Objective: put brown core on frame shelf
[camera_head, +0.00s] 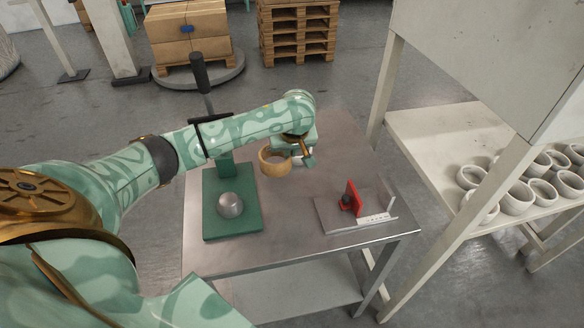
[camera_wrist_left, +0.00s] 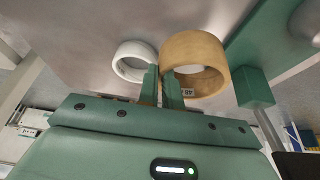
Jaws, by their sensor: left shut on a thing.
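The brown core (camera_head: 273,162), a wide tan ring, is at the far part of the metal table in the head view. It also shows large in the left wrist view (camera_wrist_left: 205,45). A white core (camera_wrist_left: 126,56) is just beside the brown one, partly behind a finger. The frame shelf (camera_head: 425,125) is the pale board at right, with several white cores (camera_head: 515,196) on it. My right gripper is out of view.
On the metal table (camera_head: 290,234) stand a green lever press (camera_head: 212,225) with a silver knob and a grey fixture with a red plate (camera_head: 352,197). Pale frame posts (camera_head: 455,232) and a large panel (camera_head: 490,55) bound the shelf. The shelf's left part is bare.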

